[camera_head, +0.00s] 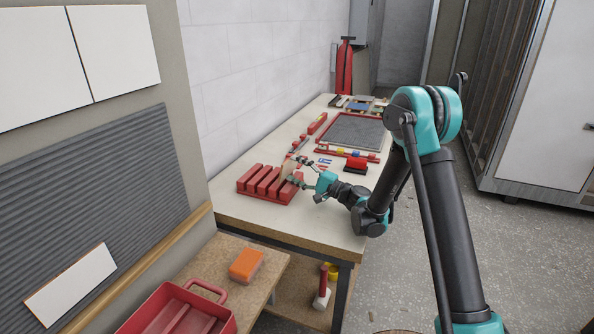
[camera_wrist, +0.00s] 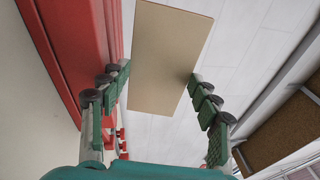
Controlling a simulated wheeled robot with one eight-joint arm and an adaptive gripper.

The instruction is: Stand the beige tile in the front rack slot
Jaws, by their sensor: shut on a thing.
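The beige tile (camera_head: 288,169) is upright at the right end of the red slotted rack (camera_head: 250,187) on the long table. My gripper (camera_head: 299,172) reaches in from the right and is shut on the tile. In the wrist view the tile (camera_wrist: 168,55) lies between the two green fingers (camera_wrist: 160,92), and the red rack (camera_wrist: 72,38) runs close along its left side. The tile's lower edge is hidden in the head view, so I cannot tell if it sits in a slot or is just above the rack.
Behind the rack lie a red block-like tool (camera_head: 356,164), small coloured pieces and a red-framed grey panel (camera_head: 351,131). A lower bench in front holds an orange sponge (camera_head: 246,264) and a red toolbox (camera_head: 180,310). The table's near corner is clear.

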